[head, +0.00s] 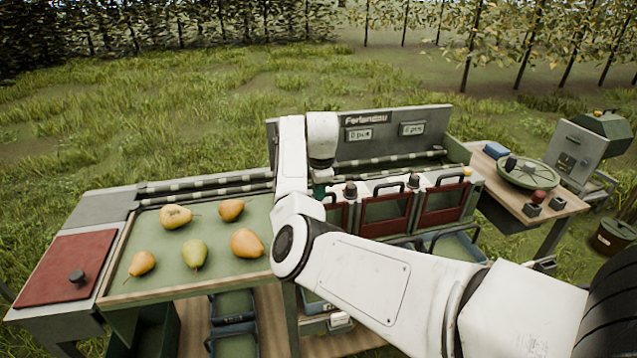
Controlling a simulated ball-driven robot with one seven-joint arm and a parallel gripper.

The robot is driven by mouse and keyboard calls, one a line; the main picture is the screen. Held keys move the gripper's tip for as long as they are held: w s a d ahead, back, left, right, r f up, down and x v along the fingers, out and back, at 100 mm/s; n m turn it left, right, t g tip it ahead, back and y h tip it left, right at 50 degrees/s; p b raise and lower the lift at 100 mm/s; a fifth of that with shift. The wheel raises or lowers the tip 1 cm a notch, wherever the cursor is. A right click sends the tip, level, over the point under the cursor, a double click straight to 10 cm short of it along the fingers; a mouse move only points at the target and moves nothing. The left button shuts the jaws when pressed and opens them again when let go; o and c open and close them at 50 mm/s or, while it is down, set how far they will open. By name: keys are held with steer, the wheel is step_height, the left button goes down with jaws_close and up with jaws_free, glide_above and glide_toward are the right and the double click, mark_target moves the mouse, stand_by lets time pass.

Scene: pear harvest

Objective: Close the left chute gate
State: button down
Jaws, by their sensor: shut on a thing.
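The left chute gate (339,216) is a dark red panel in the front of the sorting bench, left of two similar gates. My forearm covers its left and lower parts. My gripper (320,190) points down at the top of this gate, with only a teal bit showing below the white wrist. It is shut on the left gate's handle, though the fingertips are mostly hidden. Whether the gate is fully down cannot be told. The middle gate (386,214) and right gate (443,201) show black loop handles on top.
Several pears lie on the green tray (220,262) at left, beside a red lid (68,268). A backboard (390,136) with two displays stands behind the gates.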

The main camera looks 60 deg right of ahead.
steer(key=shift+a+f, duration=0.1)
steer(key=shift+f, duration=0.25)
steer(key=c, duration=1.4)
jaws_free()
steer(key=shift+c, duration=0.2)
steer(key=o, duration=0.3)
steer(key=shift+r, duration=0.1)
steer(key=shift+o, duration=0.2)
step_height(320, 180, up, 11)
steer(key=s+a+b, duration=0.1)
steer(key=shift+s+a+f, duration=0.2)
steer(key=shift+f, duration=0.15)
